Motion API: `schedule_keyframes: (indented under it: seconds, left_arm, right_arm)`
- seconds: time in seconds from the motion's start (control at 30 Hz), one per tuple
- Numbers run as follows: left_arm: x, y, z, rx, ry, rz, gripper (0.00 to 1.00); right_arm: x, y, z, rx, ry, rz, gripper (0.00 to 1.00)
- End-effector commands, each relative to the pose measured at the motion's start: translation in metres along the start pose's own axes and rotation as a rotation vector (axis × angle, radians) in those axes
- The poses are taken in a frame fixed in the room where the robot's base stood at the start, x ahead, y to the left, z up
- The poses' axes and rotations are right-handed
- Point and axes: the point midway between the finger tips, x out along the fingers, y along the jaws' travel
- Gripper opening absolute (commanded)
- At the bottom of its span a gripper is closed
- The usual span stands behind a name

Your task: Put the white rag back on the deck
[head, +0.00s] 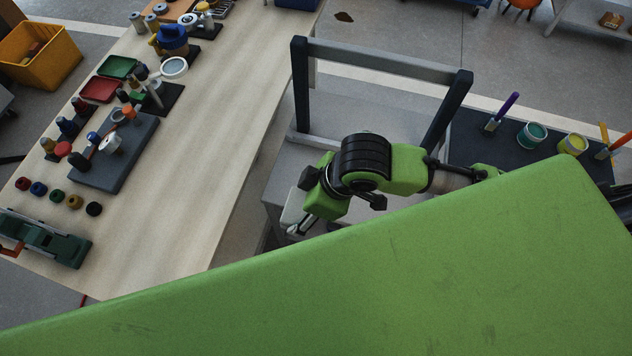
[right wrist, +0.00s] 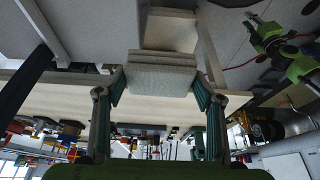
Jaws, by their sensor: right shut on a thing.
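My right gripper (head: 296,229) hangs near the left edge of the pale grey deck (head: 285,165), by the upright frame. It is shut on the white rag (head: 292,208), of which only a small pale part shows in the head view, beside the green gripper body. In the right wrist view the rag (right wrist: 162,74) is a pale, folded block between the two fingers of the gripper (right wrist: 160,92). Whether the rag touches the deck, I cannot tell.
A dark grey frame (head: 385,63) stands over the deck. A dark mat (head: 478,126) with paint cups and brushes lies to the right. A long wooden table (head: 190,150) with tools and trays runs along the left. A large green surface covers the lower foreground.

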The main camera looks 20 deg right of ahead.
Motion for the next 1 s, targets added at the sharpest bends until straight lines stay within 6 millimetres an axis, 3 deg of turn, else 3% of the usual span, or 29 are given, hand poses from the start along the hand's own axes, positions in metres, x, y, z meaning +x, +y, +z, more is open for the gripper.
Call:
schedule_keyframes:
  seconds: [0.33, 0.5, 0.83, 1.0]
  left_arm:
    - [-0.01, 0.0, -0.001, 0.0, 0.0, 0.0, 0.23]
    - [-0.01, 0.001, -0.001, 0.0, 0.0, 0.001, 0.23]
    - [-0.011, 0.002, 0.0, 0.0, -0.001, 0.002, 0.23]
    - [-0.011, 0.002, 0.0, -0.001, -0.002, 0.003, 0.23]
  right_arm:
    - [0.033, 0.085, 0.011, 0.008, -0.001, 0.005, 0.27]
    - [0.065, 0.109, 0.023, 0.007, 0.0, 0.002, 0.27]
    - [0.092, 0.132, 0.033, 0.006, 0.002, 0.001, 0.27]
    - [0.114, 0.13, 0.042, 0.004, 0.002, 0.001, 0.27]
